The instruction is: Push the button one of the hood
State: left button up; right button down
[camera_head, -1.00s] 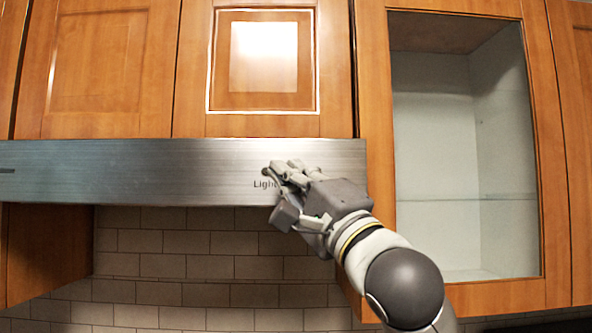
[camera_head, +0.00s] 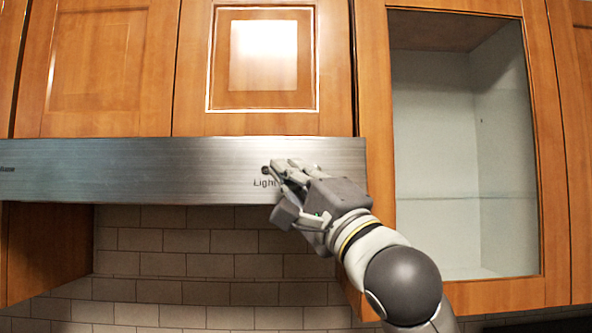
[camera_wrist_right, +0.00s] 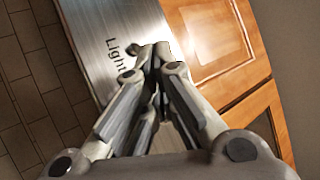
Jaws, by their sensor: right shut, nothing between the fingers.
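The hood (camera_head: 150,170) is a long brushed-steel front panel under the wall cabinets in the head view. Near its right end is the word "Light", with a small dark round button (camera_head: 265,170) just above it. My right gripper (camera_head: 275,168) is shut and empty, its fingertips at the panel beside the button and label. Whether they touch the button cannot be told. My left gripper is not in view.
Wooden cabinet doors (camera_head: 95,75) run above the hood. A glass-fronted cabinet (camera_head: 440,150) stands at the right, close to my right arm. Below the hood is a tiled wall (camera_head: 190,265), with open room in front of it.

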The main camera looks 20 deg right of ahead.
jog(key=shift+w, duration=0.15)
dwell(0.4)
jog(key=shift+w+d, duration=0.1)
jog(key=shift+w, duration=0.2)
jog(key=shift+w, duration=0.15)
dwell(0.4)
jog(key=shift+s, duration=0.65)
jog(key=s+a, duration=0.2)
jog(key=s, duration=0.3)
jog(key=shift+s+b, duration=0.35)
jog(key=shift+s, duration=0.05)
jog(key=shift+w, duration=0.1)
